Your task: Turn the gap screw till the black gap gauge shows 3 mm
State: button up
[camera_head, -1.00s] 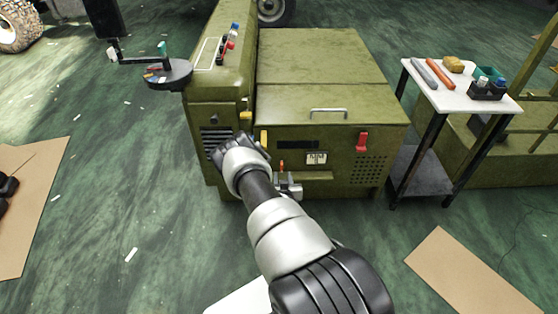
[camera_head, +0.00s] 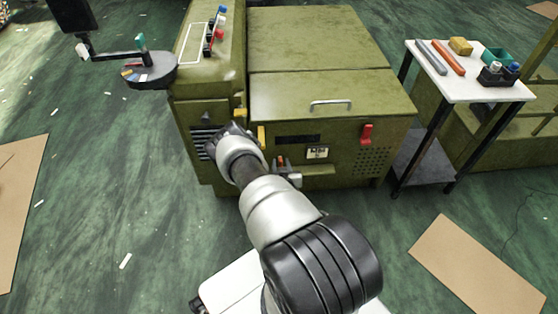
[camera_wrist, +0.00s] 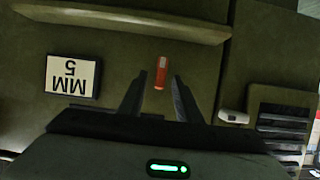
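An orange upright piece (camera_wrist: 161,72), possibly the gap screw, shows between and just beyond my fingertips in the wrist view. My gripper (camera_wrist: 160,78) is open, one finger on each side of it; I cannot tell whether they touch. A black-framed white plate (camera_wrist: 73,76) left of it reads "5 MM" upside down. It may be the black gap gauge, and in the head view it shows on the green machine's front (camera_head: 317,153). In the head view an orange piece (camera_head: 281,161) stands beside my wrist, while my fingers are hidden.
A ledge (camera_wrist: 120,20) crosses the upper wrist view, with a vent grille (camera_wrist: 285,120) and a pale knob (camera_wrist: 233,117) at right. A red lever (camera_head: 366,134) and a handle (camera_head: 331,104) are on the machine. A white-topped side table (camera_head: 455,85) with tools stands right.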

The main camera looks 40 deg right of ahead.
grip_shut()
dwell(0.4)
jog(key=shift+w+a+f+n+g+h, duration=0.15)
jog(key=shift+a+n+g+h, duration=0.1)
jog(key=shift+n+h, duration=0.85)
jog(key=shift+w+a+f+n+g+h, duration=0.1)
jog(key=shift+w+a+n+g+h, duration=0.15)
jog(key=shift+n+h, duration=0.85)
jog(key=shift+w+a+f+n+g+h, duration=0.1)
jog(key=shift+a+f+n+g+h, duration=0.2)
jog(key=shift+n, duration=1.5)
jog(key=shift+d+r, duration=0.1)
jog(key=shift+r, duration=0.05)
grip_release()
